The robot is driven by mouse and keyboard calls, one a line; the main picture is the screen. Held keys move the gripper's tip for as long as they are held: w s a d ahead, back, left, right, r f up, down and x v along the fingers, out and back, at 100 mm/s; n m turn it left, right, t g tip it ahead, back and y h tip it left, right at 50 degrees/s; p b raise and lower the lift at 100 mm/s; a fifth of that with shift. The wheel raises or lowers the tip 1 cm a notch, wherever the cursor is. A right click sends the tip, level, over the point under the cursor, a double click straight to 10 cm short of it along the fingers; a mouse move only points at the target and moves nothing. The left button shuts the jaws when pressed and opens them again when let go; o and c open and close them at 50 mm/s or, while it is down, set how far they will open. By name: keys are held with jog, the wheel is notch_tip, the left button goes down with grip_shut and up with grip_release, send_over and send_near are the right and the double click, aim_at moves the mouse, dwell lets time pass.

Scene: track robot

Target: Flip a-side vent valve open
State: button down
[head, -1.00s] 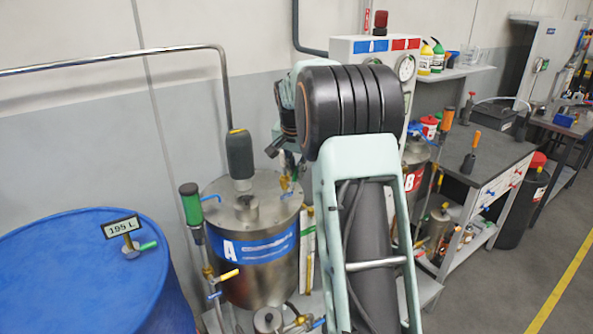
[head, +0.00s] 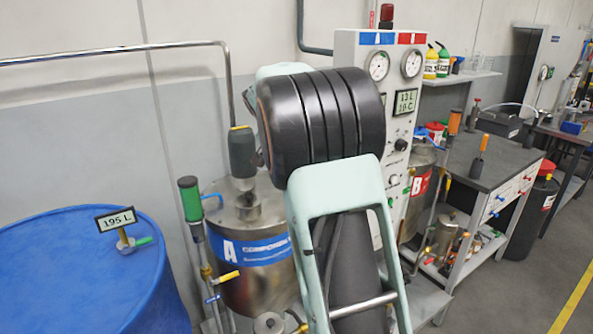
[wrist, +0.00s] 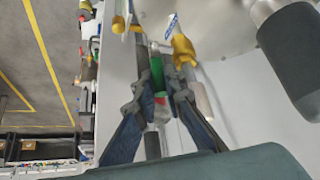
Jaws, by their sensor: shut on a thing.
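The A-side steel tank (head: 250,285) has a blue label and stands left of my arm in the head view. My arm hides my gripper and the vent fitting on the tank lid there. In the wrist view, my gripper (wrist: 157,75) has its fingers drawn together at the lid's edge. A green lever-like piece (wrist: 157,70) shows between the fingertips, and they appear shut on it. A brass-yellow valve body (wrist: 183,48) is right beside the right fingertip. Exact contact and the lever's angle are hard to tell.
A dark mixer motor (head: 242,150) stands on the lid; it also shows in the wrist view (wrist: 295,60). A blue drum (head: 80,270) is at left. The gauge panel (head: 405,120) is behind my arm.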

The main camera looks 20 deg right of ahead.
jog(key=c, duration=2.3)
grip_release()
jog(key=shift+o, duration=0.2)
jog(key=v, duration=1.2)
jog(key=shift+r, duration=0.1)
